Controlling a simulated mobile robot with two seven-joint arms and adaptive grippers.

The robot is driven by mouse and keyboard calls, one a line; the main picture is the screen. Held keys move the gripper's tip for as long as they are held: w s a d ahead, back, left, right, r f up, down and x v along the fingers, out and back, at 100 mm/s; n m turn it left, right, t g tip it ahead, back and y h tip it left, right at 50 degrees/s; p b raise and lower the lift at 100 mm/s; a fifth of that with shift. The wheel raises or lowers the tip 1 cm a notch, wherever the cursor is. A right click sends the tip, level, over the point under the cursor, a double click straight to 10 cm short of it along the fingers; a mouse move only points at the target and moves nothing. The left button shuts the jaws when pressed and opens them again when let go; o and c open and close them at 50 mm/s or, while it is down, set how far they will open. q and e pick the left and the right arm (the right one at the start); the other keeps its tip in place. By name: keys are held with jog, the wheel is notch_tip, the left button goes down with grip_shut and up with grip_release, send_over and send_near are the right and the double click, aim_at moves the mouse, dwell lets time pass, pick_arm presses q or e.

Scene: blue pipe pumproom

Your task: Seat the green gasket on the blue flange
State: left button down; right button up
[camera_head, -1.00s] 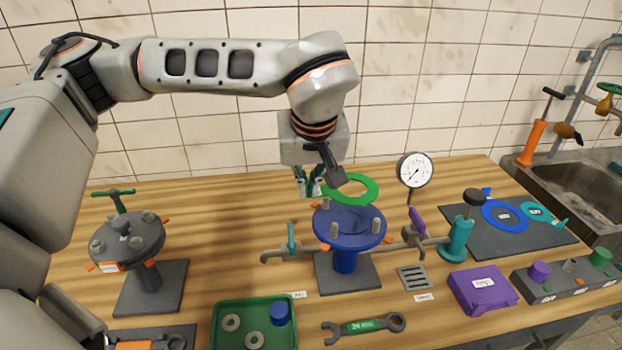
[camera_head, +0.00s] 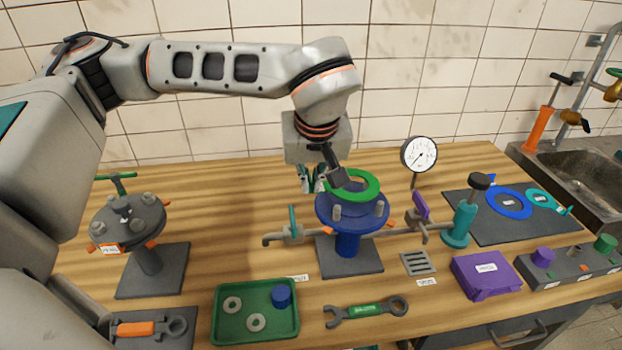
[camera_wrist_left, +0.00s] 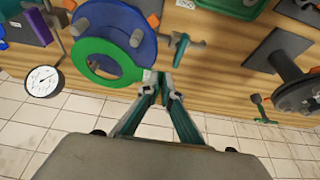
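The green gasket (camera_head: 372,187) is a flat ring held over the blue flange (camera_head: 358,223), which stands upright on a dark base with bolts around its rim. My left gripper (camera_head: 325,182) is shut on the gasket's edge, behind and left of the flange. In the left wrist view the fingertips (camera_wrist_left: 160,84) meet at the edge of the gasket (camera_wrist_left: 82,62). There the ring looks offset from the middle of the flange (camera_wrist_left: 105,18), toward the wall side. I cannot tell whether gasket and flange touch. My right gripper is not in view.
A pressure gauge (camera_head: 419,154) stands behind right of the flange. A teal-handled valve (camera_head: 293,228) is on its left, a purple-handled one (camera_head: 421,207) on its right. A green tray (camera_head: 222,318) and wrench (camera_head: 366,311) lie in front. A grey flange stand (camera_head: 130,221) is left.

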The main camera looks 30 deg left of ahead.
pick_arm(q)
jog(key=shift+f+b, duration=0.6)
jog(key=shift+f, duration=0.25)
jog(key=shift+f+b, duration=0.85)
jog(key=shift+f, duration=0.4)
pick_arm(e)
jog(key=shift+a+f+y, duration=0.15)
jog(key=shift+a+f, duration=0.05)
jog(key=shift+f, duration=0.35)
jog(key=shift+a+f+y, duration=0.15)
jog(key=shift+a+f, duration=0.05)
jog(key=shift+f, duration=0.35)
pick_arm(q)
jog(key=shift+f, duration=0.15)
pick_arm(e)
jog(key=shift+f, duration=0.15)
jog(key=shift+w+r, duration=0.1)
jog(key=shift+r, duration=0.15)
pick_arm(q)
jog(key=c, duration=2.2)
grip_release()
jog(key=shift+s, duration=0.1)
jog(key=v, duration=1.2)
